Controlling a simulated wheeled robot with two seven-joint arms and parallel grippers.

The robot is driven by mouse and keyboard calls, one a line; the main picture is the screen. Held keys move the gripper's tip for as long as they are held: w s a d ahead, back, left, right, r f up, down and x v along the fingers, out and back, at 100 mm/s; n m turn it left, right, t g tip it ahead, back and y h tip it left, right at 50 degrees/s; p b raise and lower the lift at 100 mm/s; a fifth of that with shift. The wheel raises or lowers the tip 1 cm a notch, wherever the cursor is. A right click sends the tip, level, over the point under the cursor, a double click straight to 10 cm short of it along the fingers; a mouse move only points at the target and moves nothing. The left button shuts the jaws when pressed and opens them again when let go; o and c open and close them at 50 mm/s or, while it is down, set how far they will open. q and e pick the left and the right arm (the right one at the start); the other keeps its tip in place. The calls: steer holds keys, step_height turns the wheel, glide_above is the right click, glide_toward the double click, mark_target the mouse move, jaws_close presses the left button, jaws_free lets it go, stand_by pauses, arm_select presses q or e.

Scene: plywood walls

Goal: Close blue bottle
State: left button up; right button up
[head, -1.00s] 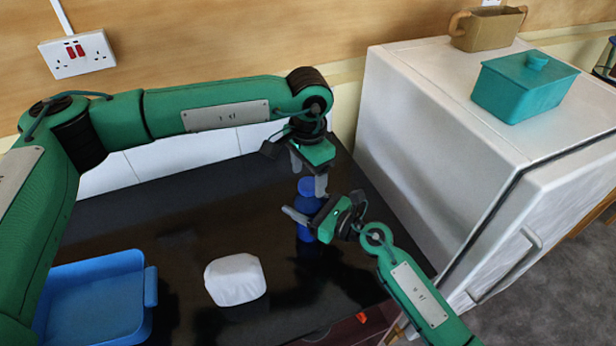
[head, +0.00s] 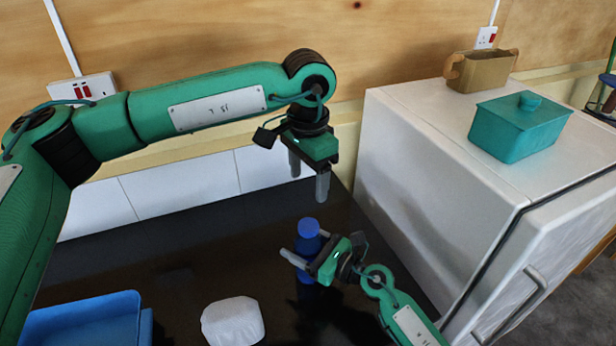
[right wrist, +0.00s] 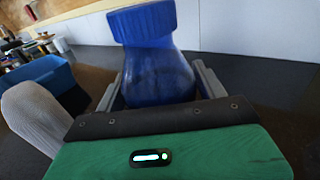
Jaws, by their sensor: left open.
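The blue bottle (head: 307,246) stands upright on the dark worktop, with its blue cap (head: 308,227) on top. The bottle (right wrist: 158,78) and cap (right wrist: 145,22) also fill the middle of the right wrist view. My right gripper (head: 306,250) has one finger on each side of the bottle body and appears shut on it, below the cap. In the right wrist view, the fingers (right wrist: 158,90) lie close against the bottle's sides. My left gripper (head: 309,178) is open and empty, pointing down above the cap with a clear gap.
A blue tray (head: 85,312) is at the front left of the worktop (head: 190,262). A white rounded object (head: 232,322) lies between the tray and the bottle. A white fridge (head: 430,180) stands to the right, bearing a teal lidded box (head: 518,130) and a brown pot (head: 480,70).

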steer(key=shift+o, duration=1)
arm_select(q)
step_height(320, 180, down, 4)
steer(key=b, duration=0.4)
steer(key=shift+f, duration=0.25)
steer(key=shift+f+b, duration=0.1)
steer(key=shift+b, duration=0.25)
arm_select(e)
steer(key=v, duration=1.3)
steer(key=shift+s+d, duration=0.2)
steer(key=shift+d, duration=0.15)
